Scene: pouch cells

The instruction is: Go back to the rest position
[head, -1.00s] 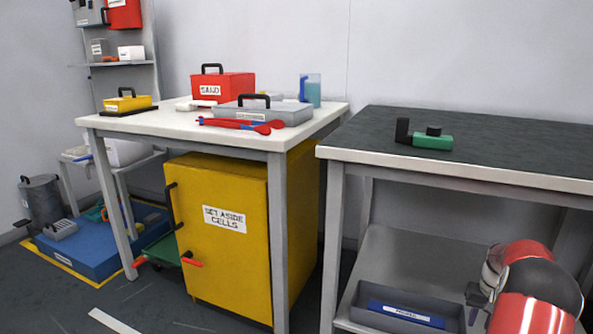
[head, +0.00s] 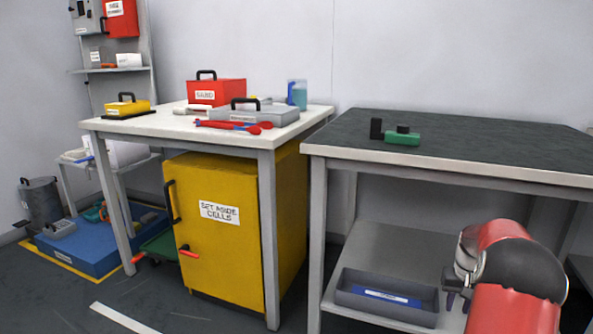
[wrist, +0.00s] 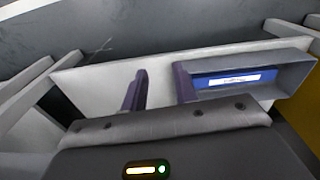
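My red and black arm (head: 515,275) is at the lower right of the head view, in front of the dark-topped table's lower shelf. My gripper (head: 455,300) hangs at its left end, beside a grey tray (head: 350,304) on that shelf. In the wrist view my gripper (wrist: 160,72) has its two purple fingers apart with nothing between them. The grey tray (wrist: 297,72) lies beyond the right finger there, with a blue labelled thing (wrist: 230,79) in it.
The dark-topped table (head: 470,141) carries a green and black tool (head: 402,138). A white table (head: 160,125) holds a red sand box (head: 215,92) and a grey case (head: 260,116). Below stands a yellow set-aside cabinet (head: 225,250).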

